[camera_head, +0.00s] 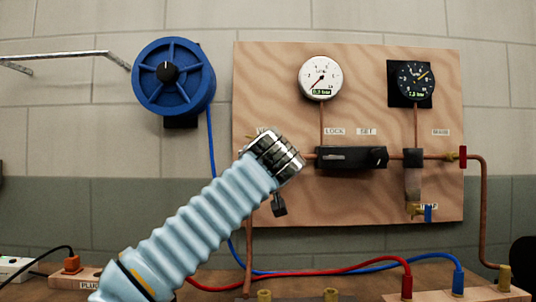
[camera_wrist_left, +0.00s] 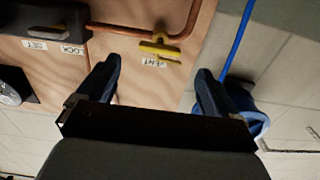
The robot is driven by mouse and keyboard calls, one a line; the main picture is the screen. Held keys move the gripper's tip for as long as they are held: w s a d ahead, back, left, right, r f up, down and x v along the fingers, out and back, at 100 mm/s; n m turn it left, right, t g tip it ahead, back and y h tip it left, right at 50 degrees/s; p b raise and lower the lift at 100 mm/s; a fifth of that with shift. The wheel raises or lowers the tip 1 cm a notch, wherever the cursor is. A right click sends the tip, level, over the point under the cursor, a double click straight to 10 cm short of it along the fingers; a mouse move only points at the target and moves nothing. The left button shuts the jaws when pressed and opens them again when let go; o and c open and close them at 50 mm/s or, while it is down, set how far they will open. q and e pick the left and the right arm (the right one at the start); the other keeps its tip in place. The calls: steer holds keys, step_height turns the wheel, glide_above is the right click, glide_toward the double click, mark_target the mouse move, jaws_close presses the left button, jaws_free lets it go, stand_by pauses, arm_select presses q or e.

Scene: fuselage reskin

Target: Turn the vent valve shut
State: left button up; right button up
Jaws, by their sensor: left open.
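The vent valve shows in the left wrist view as a yellow handle (camera_wrist_left: 159,49) on the copper pipe, next to the VENT label (camera_wrist_left: 153,63). In the head view my left wrist covers the valve, and only the start of its label shows. My left gripper (camera_wrist_left: 158,67) is open and empty, with its two dark fingers apart. In the wrist view the yellow handle lies just beyond the gap between the fingertips; I cannot tell the exact distance. My right gripper is in neither view.
The wooden panel (camera_head: 350,205) carries a white gauge (camera_head: 320,78), a dark gauge (camera_head: 415,81) and a black regulator block (camera_head: 350,157). A blue reel (camera_head: 150,90) hangs left of it. Red (camera_head: 330,268) and blue (camera_head: 385,262) hoses cross the bench below.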

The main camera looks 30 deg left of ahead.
arm_select(q)
steer(key=p+x, duration=0.1)
steer(key=x, duration=0.5)
steer(key=shift+w+p, duration=0.2)
steer(key=shift+p, duration=0.2)
steer(key=shift+a, duration=0.1)
steer(key=c, duration=1)
